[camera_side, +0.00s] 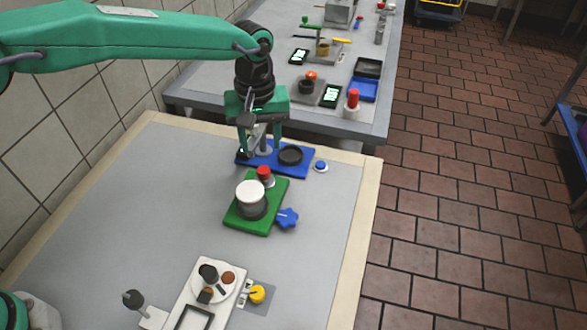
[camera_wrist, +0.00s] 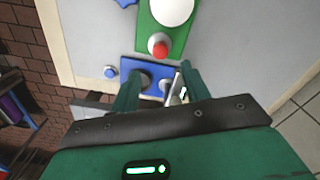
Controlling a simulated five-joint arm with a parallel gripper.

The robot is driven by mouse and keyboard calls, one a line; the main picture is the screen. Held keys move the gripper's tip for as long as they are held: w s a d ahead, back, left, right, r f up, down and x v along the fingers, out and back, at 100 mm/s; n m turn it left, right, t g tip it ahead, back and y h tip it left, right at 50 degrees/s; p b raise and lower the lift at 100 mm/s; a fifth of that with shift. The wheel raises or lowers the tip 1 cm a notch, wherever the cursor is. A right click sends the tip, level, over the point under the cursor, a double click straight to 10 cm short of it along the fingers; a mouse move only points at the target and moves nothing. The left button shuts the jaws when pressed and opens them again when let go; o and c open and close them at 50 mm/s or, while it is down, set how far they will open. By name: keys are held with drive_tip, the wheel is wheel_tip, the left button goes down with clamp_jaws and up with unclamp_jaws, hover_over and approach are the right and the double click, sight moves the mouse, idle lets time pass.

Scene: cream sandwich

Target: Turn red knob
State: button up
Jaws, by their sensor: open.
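The red knob (camera_side: 264,173) stands at the back edge of a green board (camera_side: 245,222), just behind a white-topped grey cylinder (camera_side: 251,196). In the wrist view the red knob (camera_wrist: 158,46) shows beyond my fingertips, roughly centred between them and apart from both. My gripper (camera_side: 260,147) points down over the blue board (camera_side: 270,166), behind the red knob. The wrist view shows my gripper (camera_wrist: 160,82) open, its two fingers apart, with the blue board (camera_wrist: 128,68) partly hidden behind them. Fingertip height above the board is hard to tell.
A black ring (camera_side: 290,155) lies on the blue board. A blue button (camera_side: 320,165) is to its right. A blue star-shaped knob (camera_side: 287,217) sits right of the green board. The left tabletop is clear.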

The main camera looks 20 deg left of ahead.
sight(263, 169)
drive_tip(key=n, duration=1)
drive_tip(key=shift+f, duration=0.15)
drive_tip(key=shift+f, duration=3.75)
drive_tip(key=c, duration=1)
drive_tip(key=shift+m, duration=0.4)
